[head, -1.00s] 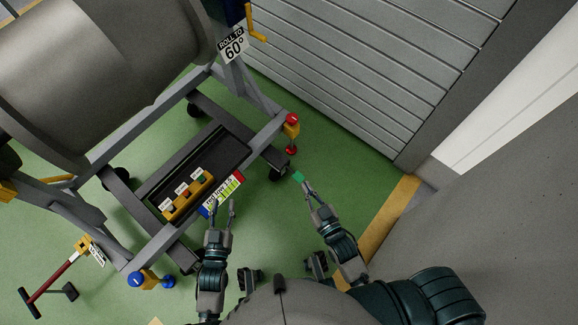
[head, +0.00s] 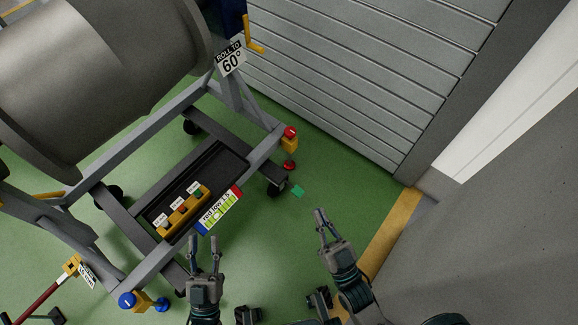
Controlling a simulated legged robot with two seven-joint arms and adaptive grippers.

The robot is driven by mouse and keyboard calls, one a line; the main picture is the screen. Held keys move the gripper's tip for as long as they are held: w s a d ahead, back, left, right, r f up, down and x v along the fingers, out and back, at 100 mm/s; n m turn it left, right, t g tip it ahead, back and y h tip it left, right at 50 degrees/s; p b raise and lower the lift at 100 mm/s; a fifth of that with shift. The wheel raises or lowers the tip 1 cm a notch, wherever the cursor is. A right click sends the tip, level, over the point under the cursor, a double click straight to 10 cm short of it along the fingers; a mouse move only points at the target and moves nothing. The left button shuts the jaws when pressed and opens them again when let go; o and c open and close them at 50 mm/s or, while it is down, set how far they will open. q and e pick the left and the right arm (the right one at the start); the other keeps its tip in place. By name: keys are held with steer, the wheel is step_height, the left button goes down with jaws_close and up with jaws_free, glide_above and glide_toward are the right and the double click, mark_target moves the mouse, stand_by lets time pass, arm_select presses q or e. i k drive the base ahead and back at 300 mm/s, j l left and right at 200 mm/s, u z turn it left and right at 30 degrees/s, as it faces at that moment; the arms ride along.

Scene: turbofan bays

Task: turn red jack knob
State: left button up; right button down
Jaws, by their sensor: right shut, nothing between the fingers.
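The red jack knob (head: 291,132) sits on top of a yellow jack block (head: 290,145) at the right corner of the grey engine stand. A red foot (head: 289,166) shows below the block. My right gripper (head: 319,213) is shut and empty, below and right of the knob in the picture and clearly apart from it. My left gripper (head: 205,239) is open and empty, in front of the stand's control box, its two fingers apart. Nothing hides the knob.
A blue-knobbed jack (head: 127,299) is at the stand's lower left corner. A yellow control box (head: 183,211) lies on the stand's tray. A slatted grey wall (head: 370,70) stands behind; green floor is clear between the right gripper and stand.

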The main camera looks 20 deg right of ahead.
mark_target(290, 132)
steer(key=i+l+u, duration=0.1)
steer(key=u, duration=0.75)
steer(key=l+u, duration=0.3)
steer(key=l, duration=0.3)
steer(key=l+u, duration=0.25)
steer(key=l, duration=0.3)
steer(key=k+l+u, duration=0.1)
steer(key=l+u, duration=0.2)
steer(key=l, duration=0.3)
steer(key=k+l, duration=0.1)
steer(key=l, duration=0.75)
steer(key=k, duration=0.05)
